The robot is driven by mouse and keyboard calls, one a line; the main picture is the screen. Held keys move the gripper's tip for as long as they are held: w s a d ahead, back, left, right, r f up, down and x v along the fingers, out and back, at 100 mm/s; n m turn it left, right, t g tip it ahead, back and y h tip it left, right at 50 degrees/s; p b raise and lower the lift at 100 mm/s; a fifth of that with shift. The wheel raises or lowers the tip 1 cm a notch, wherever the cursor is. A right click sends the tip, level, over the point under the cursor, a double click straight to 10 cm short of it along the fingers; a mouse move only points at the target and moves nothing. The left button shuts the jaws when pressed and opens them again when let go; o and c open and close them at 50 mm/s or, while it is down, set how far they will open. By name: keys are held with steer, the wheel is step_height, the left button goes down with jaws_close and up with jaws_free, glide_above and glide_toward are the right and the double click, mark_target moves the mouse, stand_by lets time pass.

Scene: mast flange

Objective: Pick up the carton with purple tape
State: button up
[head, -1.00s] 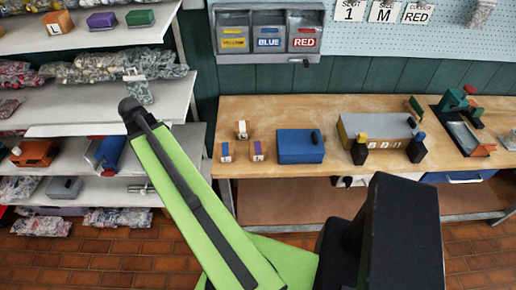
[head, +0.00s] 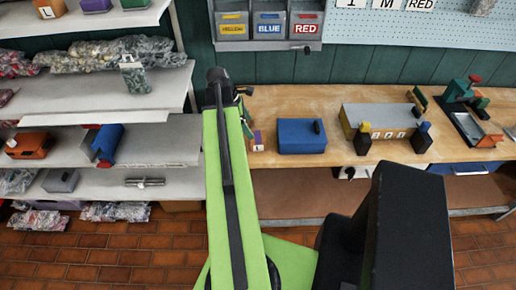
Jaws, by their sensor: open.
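One small carton (head: 257,141) with purple and orange on its faces stands on the wooden bench (head: 370,101), just right of my raised green arm. Other small cartons on the bench's left end are hidden behind the arm. My green arm reaches up the middle of the head view, its dark top end in front of the wall above the bench's left end. A few dark and green bits show along the arm's right side near the carton, too small to make out. I cannot make out my gripper's fingers; they seem hidden behind the arm.
A blue box (head: 301,137) stands right of the carton. A grey and yellow fixture (head: 384,122) and a green device (head: 462,90) stand further right. Stocked shelves (head: 150,140) fill the left. Labelled bins (head: 268,30) hang above the bench.

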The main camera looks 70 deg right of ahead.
mark_target(257, 140)
steer(key=b+x, duration=0.3)
steer(key=x, duration=0.1)
steer(key=shift+f, duration=0.45)
steer(key=shift+s+f, duration=0.15)
steer(key=shift+f, duration=0.1)
steer(key=shift+r, duration=0.1)
steer(key=b+x, duration=0.5)
steer(key=shift+c, duration=0.2)
steer(key=c, duration=1.7)
